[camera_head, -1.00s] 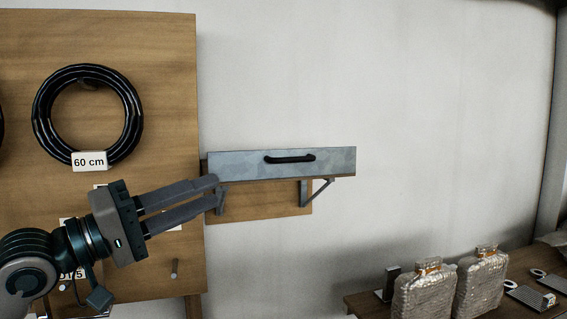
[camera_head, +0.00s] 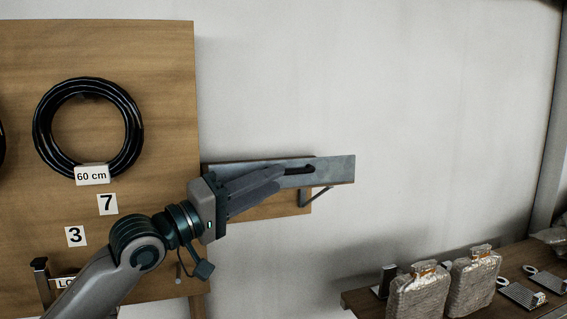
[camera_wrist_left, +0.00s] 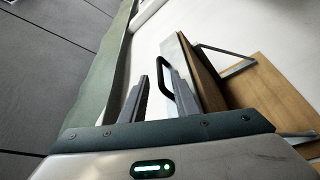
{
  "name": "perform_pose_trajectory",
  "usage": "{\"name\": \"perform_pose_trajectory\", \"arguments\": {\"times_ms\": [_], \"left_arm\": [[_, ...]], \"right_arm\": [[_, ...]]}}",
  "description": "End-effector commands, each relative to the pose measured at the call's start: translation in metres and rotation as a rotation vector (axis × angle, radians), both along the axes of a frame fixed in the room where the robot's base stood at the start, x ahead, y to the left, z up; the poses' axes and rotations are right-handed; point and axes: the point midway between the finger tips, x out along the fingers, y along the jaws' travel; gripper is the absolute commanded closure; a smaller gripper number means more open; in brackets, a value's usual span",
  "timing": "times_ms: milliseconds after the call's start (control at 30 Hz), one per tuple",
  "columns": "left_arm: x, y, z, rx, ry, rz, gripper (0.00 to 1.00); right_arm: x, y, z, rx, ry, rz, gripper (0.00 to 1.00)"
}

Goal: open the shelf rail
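The shelf rail (camera_head: 335,170) is a long grey metal box front mounted on the wall on a wooden board with brackets. Its black bar handle (camera_head: 300,170) is partly hidden behind my left gripper (camera_head: 279,177). In the left wrist view, the handle (camera_wrist_left: 164,78) stands out from the grey front, close to the fingertips. My left gripper (camera_wrist_left: 153,85) is open there, with a gap between its two fingers. I cannot tell whether the fingers touch the handle. My right gripper is not in view.
A wooden pegboard (camera_head: 160,60) with a black coil (camera_head: 88,128) and number labels stands left of the rail. A wooden table (camera_head: 357,302) with wrapped bottles (camera_head: 420,290) is at the lower right. The wall right of the rail is clear.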

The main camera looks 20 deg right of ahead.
Motion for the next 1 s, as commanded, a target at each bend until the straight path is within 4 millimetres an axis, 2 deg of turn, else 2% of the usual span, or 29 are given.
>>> {"name": "perform_pose_trajectory", "arguments": {"times_ms": [33, 100, 300, 700, 800, 833, 1000], "left_arm": [[0.003, -0.008, 0.006, 0.001, 0.001, -0.001, 0.72], [0.006, -0.017, 0.007, 0.001, 0.001, -0.001, 0.72], [0.013, -0.034, 0.009, 0.001, 0.001, -0.001, 0.72], [0.015, -0.038, 0.008, 0.0, 0.0, 0.0, 0.72], [0.015, -0.038, 0.008, 0.0, 0.0, 0.0, 0.96], [0.015, -0.038, 0.008, 0.001, 0.0, 0.001, 1.0], [0.015, -0.038, 0.008, 0.0, -0.001, 0.0, 1.0]], "right_arm": [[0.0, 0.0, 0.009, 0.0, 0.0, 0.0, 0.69], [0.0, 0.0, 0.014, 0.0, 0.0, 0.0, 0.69], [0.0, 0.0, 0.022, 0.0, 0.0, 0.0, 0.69], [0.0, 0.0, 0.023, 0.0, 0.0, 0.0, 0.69], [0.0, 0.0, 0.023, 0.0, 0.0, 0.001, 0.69], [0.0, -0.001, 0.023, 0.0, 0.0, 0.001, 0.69], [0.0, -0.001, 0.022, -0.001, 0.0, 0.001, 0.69]]}}
